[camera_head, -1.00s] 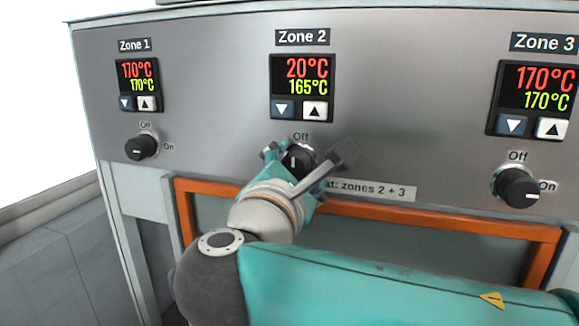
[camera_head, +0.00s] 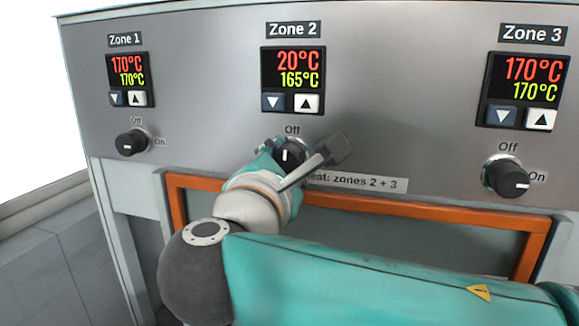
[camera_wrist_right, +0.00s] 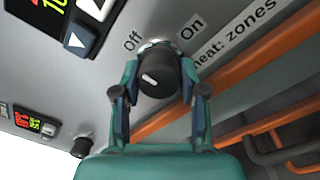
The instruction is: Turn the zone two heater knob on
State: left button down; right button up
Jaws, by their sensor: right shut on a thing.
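The zone two heater knob (camera_head: 289,154) is black and round, below the Zone 2 display (camera_head: 293,83). Its white mark points up at the Off label. The display reads 20°C in red over 165°C in green. My right gripper (camera_head: 300,149) reaches up from below and is shut on this knob, one finger on each side. In the right wrist view the knob (camera_wrist_right: 157,76) sits between the fingertips (camera_wrist_right: 158,88), with the Off and On labels above it. My left gripper is out of view.
The Zone 1 knob (camera_head: 132,142) is at the left and the Zone 3 knob (camera_head: 507,177) at the right, its mark toward On. An orange frame (camera_head: 440,212) runs below the panel. A label about zones 2 + 3 (camera_head: 355,182) lies just right of my gripper.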

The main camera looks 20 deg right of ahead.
jog(key=m+b, duration=0.4)
jog(key=b, duration=0.1)
jog(key=shift+f+m, duration=0.25)
jog(key=shift+m, duration=0.15)
jog(key=m+b, duration=0.3)
jog(key=shift+a+m, duration=0.1)
jog(key=shift+m, duration=0.2)
jog(key=m+h+b, duration=0.1)
jog(key=m+b, duration=0.2)
jog(key=m, duration=0.1)
jog(key=shift+r+m, duration=0.1)
jog(key=shift+m, duration=0.3)
jog(key=shift+r+m+b, duration=0.1)
jog(key=shift+m+b, duration=0.9)
jog(key=shift+m, duration=1.4)
jog(key=o, duration=1.1)
jog(key=shift+r, duration=0.1)
